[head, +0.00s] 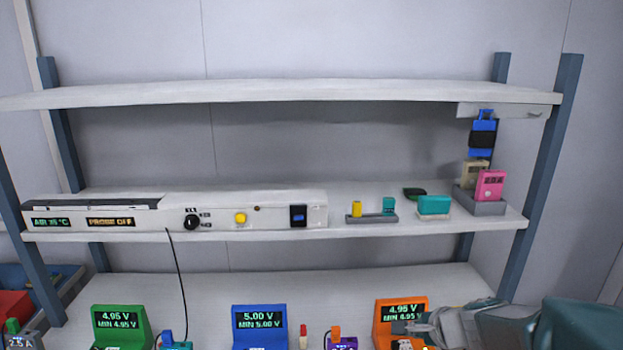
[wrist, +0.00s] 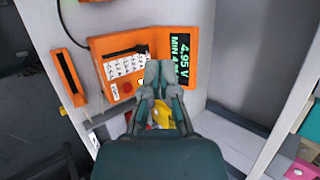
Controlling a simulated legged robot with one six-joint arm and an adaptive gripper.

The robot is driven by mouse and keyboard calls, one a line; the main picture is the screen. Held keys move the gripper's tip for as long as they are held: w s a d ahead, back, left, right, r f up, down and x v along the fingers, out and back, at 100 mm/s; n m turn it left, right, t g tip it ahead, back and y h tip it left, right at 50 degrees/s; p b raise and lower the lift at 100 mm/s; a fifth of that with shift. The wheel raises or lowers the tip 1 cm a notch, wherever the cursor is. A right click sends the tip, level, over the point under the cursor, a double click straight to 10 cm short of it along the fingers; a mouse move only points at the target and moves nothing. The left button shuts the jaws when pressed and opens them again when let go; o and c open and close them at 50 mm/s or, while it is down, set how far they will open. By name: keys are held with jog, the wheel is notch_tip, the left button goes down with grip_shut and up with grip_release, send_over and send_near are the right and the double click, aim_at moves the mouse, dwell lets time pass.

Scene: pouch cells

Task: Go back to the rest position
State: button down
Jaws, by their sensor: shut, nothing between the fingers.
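My gripper (head: 425,325) is low at the right in the head view, in front of the orange meter (head: 384,314). My arm reaches in from the right edge. In the wrist view my gripper (wrist: 162,78) is shut and empty, its fingertips over the orange meter (wrist: 103,47). I cannot tell whether they touch it. The meter's screen shows 4.95 V in the wrist view. A small yellow thing (wrist: 163,116) shows between the finger linkages, partly hidden.
A green meter (head: 119,322) and a blue meter (head: 259,322) stand left on the lower shelf. The middle shelf (head: 290,237) holds a long white panel (head: 270,206), a teal block (head: 433,204) and a pink device (head: 490,185). A blue-grey post (head: 541,165) stands at the right.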

jog(key=s+a+r+n+g, duration=0.2)
jog(key=s+a+r+n, duration=0.45)
jog(key=s+n, duration=0.3)
jog(key=s+r+n+h, duration=0.1)
jog(key=s+n+h, duration=0.3)
jog(key=s+n, duration=0.3)
jog(key=s+d, duration=0.1)
jog(key=s, duration=0.3)
jog(key=shift+s+r, duration=0.2)
jog(key=shift+r, duration=0.05)
jog(key=shift+a, duration=0.1)
